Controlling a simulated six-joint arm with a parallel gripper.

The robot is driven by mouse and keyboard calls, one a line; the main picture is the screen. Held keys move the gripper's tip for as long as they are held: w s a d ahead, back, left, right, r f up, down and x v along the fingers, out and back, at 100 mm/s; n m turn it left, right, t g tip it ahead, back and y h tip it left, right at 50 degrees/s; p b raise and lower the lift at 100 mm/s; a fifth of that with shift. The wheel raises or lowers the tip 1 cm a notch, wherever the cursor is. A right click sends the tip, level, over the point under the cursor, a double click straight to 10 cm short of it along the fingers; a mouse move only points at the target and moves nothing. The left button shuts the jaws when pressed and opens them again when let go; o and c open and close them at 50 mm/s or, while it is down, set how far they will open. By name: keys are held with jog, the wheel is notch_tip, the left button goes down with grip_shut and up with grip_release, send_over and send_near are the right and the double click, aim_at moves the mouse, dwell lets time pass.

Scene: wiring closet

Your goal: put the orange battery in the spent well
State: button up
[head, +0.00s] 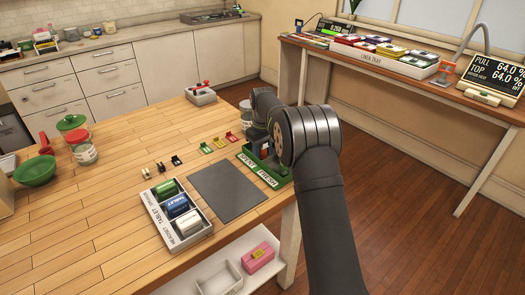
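A green two-part holder (284,177) stands near the table's right edge, with white labels reading SPENT on the left and FRESH on the right. My arm covers much of it, so what its wells hold is hidden. I cannot make out an orange battery anywhere. My gripper (262,148) is at or just above the holder, mostly hidden behind my own arm. Its fingers and anything between them cannot be made out.
A labelled tray (190,241) holds green, blue and white cylinders left of a grey mat (228,191). Small coloured clips (206,148) lie behind the mat. A grey box with a red knob (201,94) stands at the far edge.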

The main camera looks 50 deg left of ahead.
jog(key=shift+r, duration=0.15)
notch_tip(320, 180, up, 12)
jog(key=shift+r, duration=0.1)
dwell(0.4)
